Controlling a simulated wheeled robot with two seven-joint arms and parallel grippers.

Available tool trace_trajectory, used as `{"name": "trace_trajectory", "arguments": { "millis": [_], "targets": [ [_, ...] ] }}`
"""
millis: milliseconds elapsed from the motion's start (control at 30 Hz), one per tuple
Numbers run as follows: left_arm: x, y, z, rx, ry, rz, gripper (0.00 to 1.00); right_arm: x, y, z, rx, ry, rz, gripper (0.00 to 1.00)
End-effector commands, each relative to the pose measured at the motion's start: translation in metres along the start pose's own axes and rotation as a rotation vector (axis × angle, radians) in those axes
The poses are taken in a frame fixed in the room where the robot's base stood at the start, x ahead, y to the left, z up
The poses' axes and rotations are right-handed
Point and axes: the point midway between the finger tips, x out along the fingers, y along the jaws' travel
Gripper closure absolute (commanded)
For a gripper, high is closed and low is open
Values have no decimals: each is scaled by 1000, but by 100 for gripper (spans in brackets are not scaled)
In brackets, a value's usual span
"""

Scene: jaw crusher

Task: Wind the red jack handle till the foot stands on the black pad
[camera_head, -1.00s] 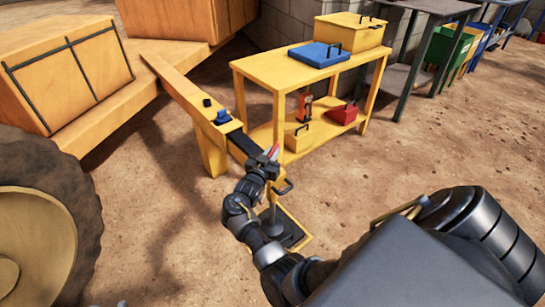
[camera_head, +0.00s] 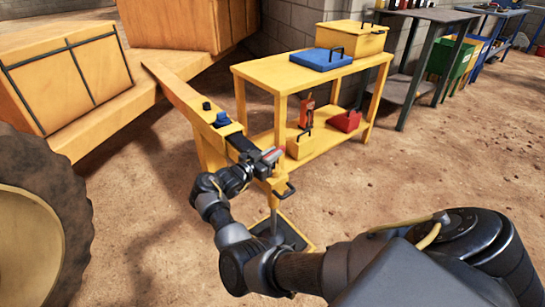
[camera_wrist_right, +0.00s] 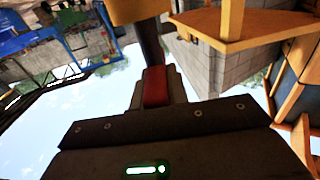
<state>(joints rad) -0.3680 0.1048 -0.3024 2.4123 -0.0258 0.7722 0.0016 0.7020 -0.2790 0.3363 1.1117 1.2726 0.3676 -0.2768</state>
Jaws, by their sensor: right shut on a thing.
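The red jack handle (camera_head: 281,150) shows as a small red piece at the end of the yellow drawbar; it also shows in the right wrist view (camera_wrist_right: 155,86), between the fingers. My right gripper (camera_head: 272,156) is shut on it, with its wrist to the left of the jack. The jack's yellow body (camera_head: 276,186) and grey leg (camera_head: 273,218) stand below. The black pad (camera_head: 294,236) lies on the ground in a yellow-edged frame. My forearm hides part of the pad and foot, so I cannot tell whether they touch. My left gripper is out of view.
A yellow two-level table (camera_head: 265,73) stands just behind the jack, with a blue case (camera_head: 320,59) on top and a red box (camera_head: 345,121) on its lower shelf. A large tyre (camera_head: 60,215) is at left. The dirt ground at right is open.

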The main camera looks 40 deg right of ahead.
Motion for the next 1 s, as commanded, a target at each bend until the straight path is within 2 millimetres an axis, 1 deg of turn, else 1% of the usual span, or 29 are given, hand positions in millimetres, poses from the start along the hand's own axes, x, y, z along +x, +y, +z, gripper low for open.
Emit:
{"name": "trace_trajectory", "arguments": {
  "millis": [367,400,533,567,867,1000],
  "targets": [
    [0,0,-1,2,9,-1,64,2,0,-2,1,3,5,100],
    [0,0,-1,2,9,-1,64,2,0,-2,1,3,5,81],
    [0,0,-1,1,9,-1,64,1,0,-1,1,3,4,64],
    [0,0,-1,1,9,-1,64,1,0,-1,1,2,3,62],
    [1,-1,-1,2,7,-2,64,0,0,-2,0,2,-3,62],
    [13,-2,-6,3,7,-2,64,0,1,-5,-2,2,-40,62]
  ]
}}
